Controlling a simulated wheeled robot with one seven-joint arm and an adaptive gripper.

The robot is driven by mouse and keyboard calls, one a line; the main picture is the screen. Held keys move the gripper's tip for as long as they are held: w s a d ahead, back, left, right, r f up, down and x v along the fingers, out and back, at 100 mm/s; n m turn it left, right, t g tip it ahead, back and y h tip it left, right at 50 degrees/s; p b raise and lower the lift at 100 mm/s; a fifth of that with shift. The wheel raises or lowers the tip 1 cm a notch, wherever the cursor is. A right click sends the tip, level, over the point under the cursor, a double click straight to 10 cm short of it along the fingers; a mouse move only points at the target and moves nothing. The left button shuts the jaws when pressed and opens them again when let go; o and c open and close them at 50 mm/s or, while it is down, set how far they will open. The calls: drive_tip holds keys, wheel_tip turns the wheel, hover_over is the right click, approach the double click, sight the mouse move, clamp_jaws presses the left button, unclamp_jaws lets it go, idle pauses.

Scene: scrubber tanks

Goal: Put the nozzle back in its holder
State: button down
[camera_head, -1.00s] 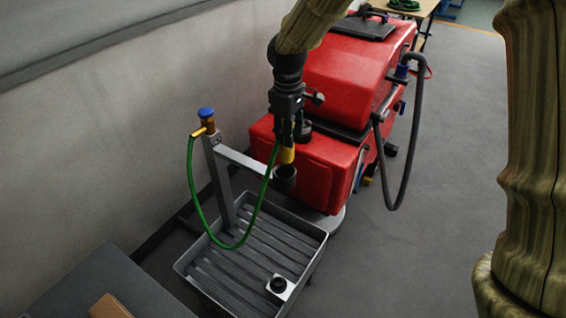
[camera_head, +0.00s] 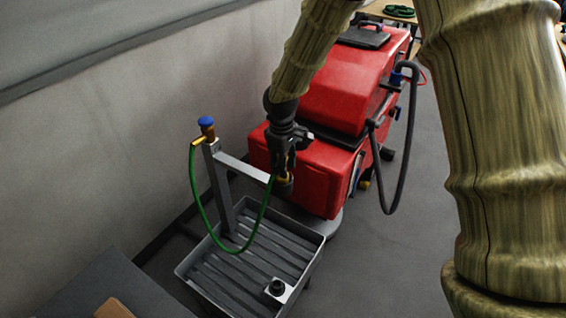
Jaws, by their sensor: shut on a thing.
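The yellow nozzle (camera_head: 285,178) is at the end of the green hose (camera_head: 257,222). My gripper (camera_head: 281,168) is shut on the nozzle and points down. The dark cup-shaped holder (camera_head: 284,189) sits at the end of the grey side bar (camera_head: 242,168) of the post. The nozzle is at the mouth of the holder, and its lower end is hidden. I cannot tell how deep it is in the cup. The hose hangs in a loop from the brass tap with a blue knob (camera_head: 207,127) to the gripper.
The grey ribbed tray (camera_head: 225,272) lies below, with a white block with a black knob (camera_head: 279,289) at its front. The red scrubber machine (camera_head: 325,175) stands close behind the holder. A wall is at left, a dark bench (camera_head: 130,285) at bottom left. Open floor (camera_head: 420,240) lies right.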

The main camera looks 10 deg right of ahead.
drive_tip(key=shift+s, duration=0.15)
drive_tip(key=shift+f, duration=0.1)
drive_tip(key=c, duration=1)
unclamp_jaws()
drive_tip(key=shift+r, duration=0.45)
drive_tip(key=r+b, duration=0.1)
drive_tip(key=r, duration=0.2)
drive_tip(key=r+b, duration=0.1)
drive_tip(key=r, duration=0.3)
drive_tip(key=r+b, duration=0.1)
drive_tip(key=r, duration=0.3)
drive_tip(key=shift+s+a+r, duration=0.15)
drive_tip(key=shift+a+r, duration=0.05)
drive_tip(key=shift+a, duration=0.05)
